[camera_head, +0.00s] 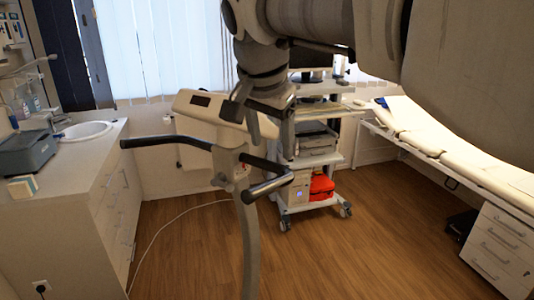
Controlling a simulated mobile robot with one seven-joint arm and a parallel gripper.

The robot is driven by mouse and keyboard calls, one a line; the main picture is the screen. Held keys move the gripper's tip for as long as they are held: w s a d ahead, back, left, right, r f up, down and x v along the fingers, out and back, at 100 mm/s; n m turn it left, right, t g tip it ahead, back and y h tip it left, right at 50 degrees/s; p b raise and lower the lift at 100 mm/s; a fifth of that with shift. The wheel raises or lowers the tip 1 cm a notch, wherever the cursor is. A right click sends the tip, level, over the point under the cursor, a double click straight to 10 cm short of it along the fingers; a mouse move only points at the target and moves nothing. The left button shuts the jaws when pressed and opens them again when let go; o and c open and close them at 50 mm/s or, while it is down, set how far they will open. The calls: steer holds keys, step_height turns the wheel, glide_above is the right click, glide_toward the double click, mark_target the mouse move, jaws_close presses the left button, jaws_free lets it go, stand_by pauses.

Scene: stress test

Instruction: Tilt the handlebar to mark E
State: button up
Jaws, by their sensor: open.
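The handlebar (166,142) has black grips and sits on a light grey post (250,245) in the middle of the head camera view. One grip reaches left, and another loops forward on the right and ends in a grey cap. A white console (208,108) with a small dark display stands behind it. My gripper (270,136) points down just above the right part of the handlebar, open, with nothing seen between its fingers. I cannot tell whether it touches the bar. I cannot make out mark E or any scale; the gripper hides part of the handlebar's joint.
A counter (68,180) with a sink (86,131) stands on the left. A white equipment cart (318,165) with a red bag (321,187) is behind the handlebar. An examination couch (440,145) and drawers (498,250) are on the right.

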mark_target(272, 181)
steer(key=shift+m, duration=0.4)
steer(key=x, duration=0.6)
steer(key=w+x, duration=0.1)
steer(key=x, duration=0.5)
steer(key=w+a+b+x, duration=0.1)
steer(key=x, duration=0.5)
steer(key=shift+r, duration=0.35)
steer(key=shift+c, duration=0.2)
jaws_close()
